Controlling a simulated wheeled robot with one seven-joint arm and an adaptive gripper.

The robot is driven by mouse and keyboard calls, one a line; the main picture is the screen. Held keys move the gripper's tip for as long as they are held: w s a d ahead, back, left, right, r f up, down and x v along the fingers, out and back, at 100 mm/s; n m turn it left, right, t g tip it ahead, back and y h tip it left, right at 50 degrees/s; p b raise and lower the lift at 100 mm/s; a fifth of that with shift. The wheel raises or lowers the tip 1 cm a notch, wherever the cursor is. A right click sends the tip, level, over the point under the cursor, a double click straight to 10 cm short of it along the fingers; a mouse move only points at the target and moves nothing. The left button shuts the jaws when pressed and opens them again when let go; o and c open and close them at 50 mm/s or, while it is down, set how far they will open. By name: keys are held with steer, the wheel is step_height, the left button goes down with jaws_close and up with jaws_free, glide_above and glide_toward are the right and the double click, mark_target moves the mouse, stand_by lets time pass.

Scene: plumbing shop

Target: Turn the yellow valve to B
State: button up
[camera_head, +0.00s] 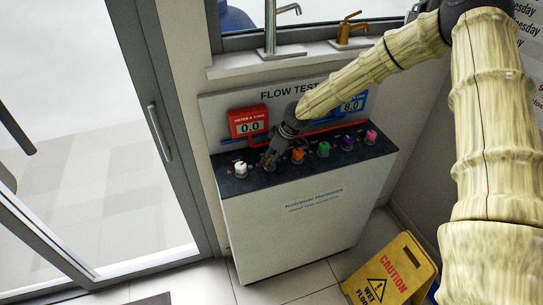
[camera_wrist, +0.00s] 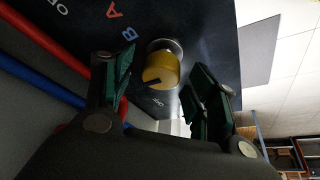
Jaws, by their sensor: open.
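The yellow valve (camera_wrist: 160,68) is a round knob on the dark panel in the wrist view. A dark mark shows on its lower left side; I cannot tell for sure where it points. A blue letter B (camera_wrist: 129,34), a red A (camera_wrist: 113,11) and partly cut-off white lettering are printed to the knob's upper left. My gripper (camera_wrist: 161,76) is open, with one green-padded finger on each side of the knob. I cannot tell whether either pad touches it. In the head view my gripper (camera_head: 269,157) is low over the panel and hides the yellow valve.
The flow test bench (camera_head: 290,215) also carries a white knob (camera_head: 240,169), an orange knob (camera_head: 298,155), a green knob (camera_head: 323,149), a purple knob (camera_head: 347,142) and a pink knob (camera_head: 371,136). A yellow caution sign (camera_head: 390,272) stands on the floor.

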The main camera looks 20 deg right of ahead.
steer(key=shift+a+f, duration=0.15)
steer(key=shift+f, duration=0.1)
steer(key=c, duration=1)
